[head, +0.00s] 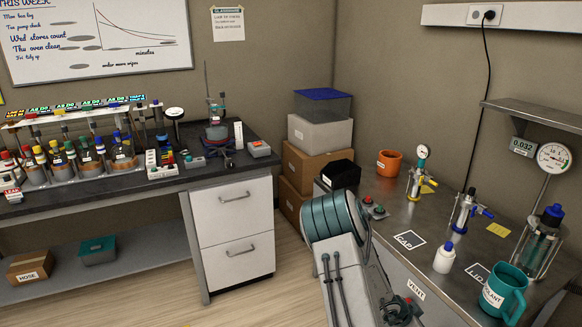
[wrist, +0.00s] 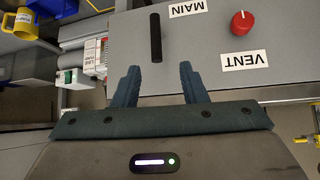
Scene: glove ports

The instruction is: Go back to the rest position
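My gripper (wrist: 159,70) shows in the wrist view with its two dark teal fingers apart and nothing between them. Beyond the fingertips is a grey panel with a black bar handle (wrist: 155,38) by the label MAIN. The handle's near end lies just past the gap between the fingertips, and I see no contact. A red knob (wrist: 242,22) by the label VENT is to the right of the fingers. In the head view my grey and teal arm reaches down at the lower middle, and my fingers cannot be made out there.
The steel bench (head: 385,199) at the right holds an orange mug (head: 389,163), a white bottle (head: 444,258), a teal mug (head: 505,292) and gauge fittings. Stacked boxes (head: 320,135) stand in the corner. A dark bench with racked bottles (head: 122,148) is at the left. Open floor lies between.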

